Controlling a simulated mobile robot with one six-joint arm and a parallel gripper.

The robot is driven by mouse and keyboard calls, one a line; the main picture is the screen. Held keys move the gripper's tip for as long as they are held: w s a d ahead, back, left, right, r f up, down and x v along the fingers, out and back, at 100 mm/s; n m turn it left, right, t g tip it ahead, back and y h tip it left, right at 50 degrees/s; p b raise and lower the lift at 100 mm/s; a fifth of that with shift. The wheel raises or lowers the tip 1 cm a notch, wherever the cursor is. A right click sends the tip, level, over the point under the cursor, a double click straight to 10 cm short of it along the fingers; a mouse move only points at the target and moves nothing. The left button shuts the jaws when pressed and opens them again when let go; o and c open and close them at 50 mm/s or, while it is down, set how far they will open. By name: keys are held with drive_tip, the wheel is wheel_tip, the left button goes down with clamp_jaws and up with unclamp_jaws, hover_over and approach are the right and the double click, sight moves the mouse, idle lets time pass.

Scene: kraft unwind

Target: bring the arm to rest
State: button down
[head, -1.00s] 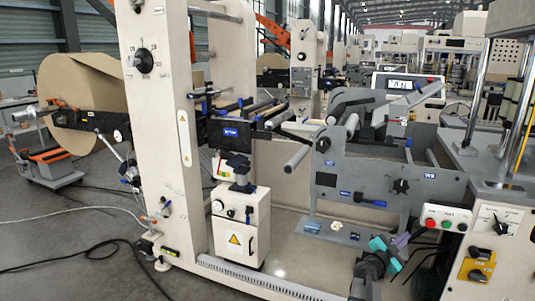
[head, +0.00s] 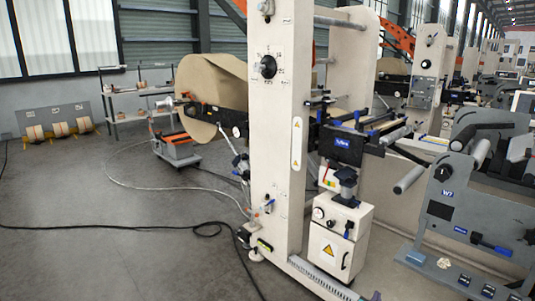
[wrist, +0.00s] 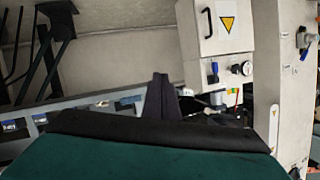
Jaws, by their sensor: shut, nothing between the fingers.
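My gripper (wrist: 160,96) shows in the wrist view as two dark fingers held together, with nothing between them. Behind it in that view is the cream cabinet (wrist: 218,42) with a yellow warning triangle. The view appears upside down. The fingers look apart from the cabinet, but their distance from it is hard to tell. A dark and green part of my arm fills the lower part of the wrist view. In the head view my gripper cannot be made out.
The head view shows the cream machine frame (head: 279,140), the brown paper roll (head: 205,95), the same cabinet (head: 341,240) and a grey machine panel (head: 462,215). A black cable (head: 120,228) and a pale hose (head: 125,183) lie on the floor. Floor at the left is mostly clear.

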drive_tip(key=s+a+f+n+g+y+p, duration=0.1)
drive_tip(key=a+f+n+y, duration=0.3)
drive_tip(key=a, duration=0.6)
drive_tip(key=s+a+f+n+g+y+p, duration=0.1)
drive_tip(key=s+a+f+y, duration=0.1)
drive_tip(key=a+f, duration=0.55)
drive_tip(key=s+a+f+n+g+y, duration=0.2)
drive_tip(key=s+a+f, duration=0.1)
drive_tip(key=s+a, duration=0.3)
drive_tip(key=s+a+f+n+g+y, duration=0.1)
drive_tip(key=s+a+f+g, duration=0.15)
drive_tip(key=a, duration=0.45)
drive_tip(key=s+a+f+n+g+p, duration=0.1)
drive_tip(key=s+a+f+g, duration=0.1)
drive_tip(key=s, duration=0.5)
drive_tip(key=s+a+f+n+g, duration=0.1)
drive_tip(key=s+a+f+g, duration=0.15)
drive_tip(key=s, duration=0.45)
drive_tip(key=s+d+r+g, duration=0.1)
drive_tip(key=s+d+g, duration=0.1)
drive_tip(key=s, duration=0.6)
drive_tip(key=s+d+r+g, duration=0.1)
drive_tip(key=s+d+g, duration=0.1)
drive_tip(key=s+g, duration=0.2)
drive_tip(key=s, duration=0.3)
drive_tip(key=shift+s+r+g+h, duration=0.15)
drive_tip(key=shift+s+g+h, duration=0.15)
drive_tip(key=shift+s+h, duration=0.1)
